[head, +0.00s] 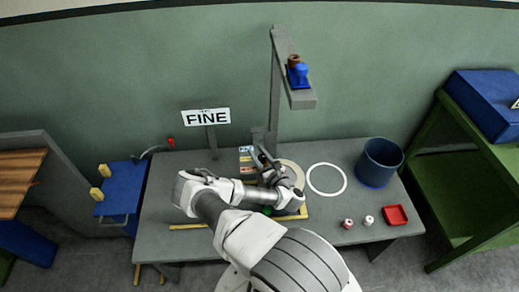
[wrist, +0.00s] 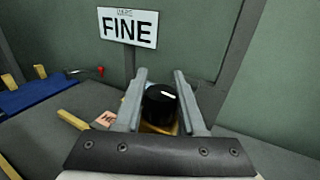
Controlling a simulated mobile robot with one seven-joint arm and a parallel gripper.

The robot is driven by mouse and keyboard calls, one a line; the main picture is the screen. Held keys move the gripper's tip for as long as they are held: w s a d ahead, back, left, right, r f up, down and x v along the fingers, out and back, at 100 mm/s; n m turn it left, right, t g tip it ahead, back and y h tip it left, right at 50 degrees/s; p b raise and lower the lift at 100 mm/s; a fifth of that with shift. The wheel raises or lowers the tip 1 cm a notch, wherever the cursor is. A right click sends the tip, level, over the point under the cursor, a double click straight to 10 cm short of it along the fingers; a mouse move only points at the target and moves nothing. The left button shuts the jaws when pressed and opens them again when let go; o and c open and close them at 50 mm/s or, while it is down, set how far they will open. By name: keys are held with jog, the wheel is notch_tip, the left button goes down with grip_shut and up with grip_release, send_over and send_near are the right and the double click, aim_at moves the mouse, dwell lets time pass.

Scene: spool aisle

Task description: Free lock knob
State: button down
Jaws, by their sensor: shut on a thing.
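The lock knob (wrist: 160,104) is a dark, rounded black knob with a white mark on top, seen between my fingers in the wrist view. My gripper (wrist: 161,76) is shut on it, one grey finger on each side. Something yellow shows just below the knob, mostly hidden. In the head view my gripper (head: 266,166) is over the middle of the grey table, near the foot of the grey post, and my arm hides the knob there.
A "FINE" sign (head: 206,117) stands behind the table (head: 330,218). A grey post (head: 275,90) rises at the back. To the right are a white ring (head: 344,181), a blue bin (head: 378,163), a red tray (head: 395,215) and two small pots. A blue cart (head: 121,190) stands left.

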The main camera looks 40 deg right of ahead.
jog(key=shift+a+n+y, duration=0.25)
jog(key=shift+n+y, duration=0.65)
jog(key=shift+y, duration=0.5)
jog(key=shift+w, duration=0.1)
jog(key=c, duration=0.5)
grip_release()
jog(key=shift+s, duration=0.2)
